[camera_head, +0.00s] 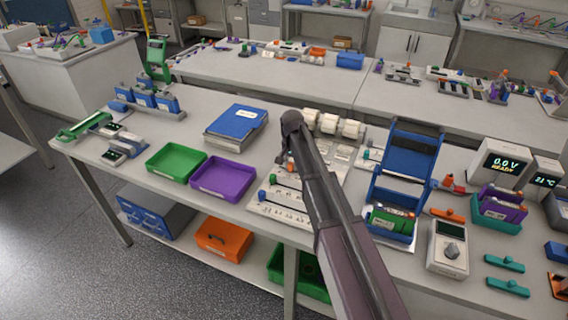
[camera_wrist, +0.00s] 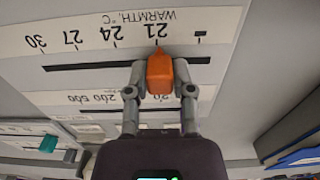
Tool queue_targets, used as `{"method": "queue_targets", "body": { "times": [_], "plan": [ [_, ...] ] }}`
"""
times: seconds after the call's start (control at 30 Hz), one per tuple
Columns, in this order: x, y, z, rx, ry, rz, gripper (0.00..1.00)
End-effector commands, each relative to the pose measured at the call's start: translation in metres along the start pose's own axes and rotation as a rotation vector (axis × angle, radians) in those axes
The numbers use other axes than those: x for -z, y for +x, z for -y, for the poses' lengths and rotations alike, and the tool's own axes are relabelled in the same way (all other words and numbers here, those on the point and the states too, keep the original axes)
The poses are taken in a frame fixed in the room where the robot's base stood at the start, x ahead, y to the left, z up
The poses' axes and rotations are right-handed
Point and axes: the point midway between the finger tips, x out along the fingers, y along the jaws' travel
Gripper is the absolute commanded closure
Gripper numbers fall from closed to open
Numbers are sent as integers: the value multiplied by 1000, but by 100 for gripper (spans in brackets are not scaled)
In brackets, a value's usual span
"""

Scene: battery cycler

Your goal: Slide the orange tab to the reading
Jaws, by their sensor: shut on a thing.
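The orange tab (camera_wrist: 160,75) sits on the dark slot (camera_wrist: 90,64) of a white scale panel (camera_wrist: 75,25) in the wrist view. The scale shows upside down and is marked WARMTH, °C, with 21, 24, 27 and 30 running leftward. The tab's tip is at the 21 mark. My gripper (camera_wrist: 160,82) has its two grey fingers on either side of the tab, shut on it. In the head view my arm covers much of the panel, and the tab is hidden. A small display (camera_head: 545,180) at the right appears to read 21 °C.
Another display (camera_head: 503,163) reads 0.0 V, READY. A blue stand (camera_head: 408,160) and a grey meter (camera_head: 448,247) are right of my arm. Purple (camera_head: 224,179) and green (camera_head: 176,162) trays and a blue binder (camera_head: 237,125) lie to the left.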

Motion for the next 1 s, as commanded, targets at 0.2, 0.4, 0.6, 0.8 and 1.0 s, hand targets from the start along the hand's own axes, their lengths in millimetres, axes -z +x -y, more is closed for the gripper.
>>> {"method": "queue_targets", "body": {
  "times": [0.2, 0.4, 0.6, 0.8, 1.0],
  "plan": [
    [0, 0, -2, 1, 0, 0, 100],
    [0, 0, -2, 1, 0, 0, 39],
    [0, 0, -2, 1, -1, 0, 34],
    [0, 0, -2, 1, -1, 0, 34],
    [0, 0, 4, 1, -2, 0, 34]
  ]
}}
